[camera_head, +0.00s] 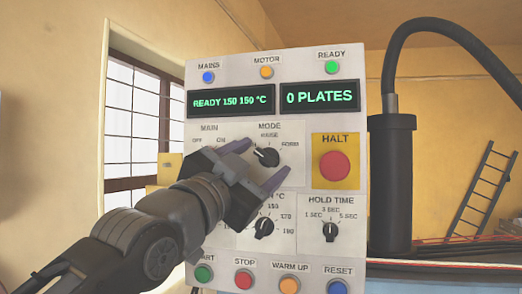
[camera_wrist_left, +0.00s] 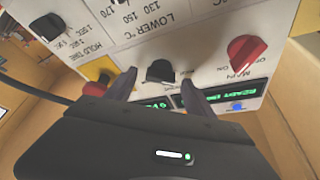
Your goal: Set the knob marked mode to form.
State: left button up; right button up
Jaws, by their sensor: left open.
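The mode knob (camera_head: 267,156) is a black dial on the white control panel, with a form label at its upper right and another label above it. Its white mark points to the upper left, away from form; any label there is hidden by my gripper. My left gripper (camera_head: 258,164) is open in front of the panel, fingers on either side of the knob's lower left. In the left wrist view the knob (camera_wrist_left: 160,71) shows between and just beyond the open fingertips (camera_wrist_left: 160,88). I cannot tell whether they touch it. My right gripper is out of view.
The red main knob (camera_wrist_left: 246,50) is close by, hidden by my gripper in the head view. A temperature knob (camera_head: 264,229), hold time knob (camera_head: 330,231) and red halt button (camera_head: 334,166) surround the area. Displays (camera_head: 320,97) sit above, push buttons (camera_head: 244,279) below.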

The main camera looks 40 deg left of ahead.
pick_arm(q)
jog(key=shift+w+r, duration=0.1)
jog(key=shift+w, duration=0.3)
jog(key=shift+c, duration=0.4)
grip_shut()
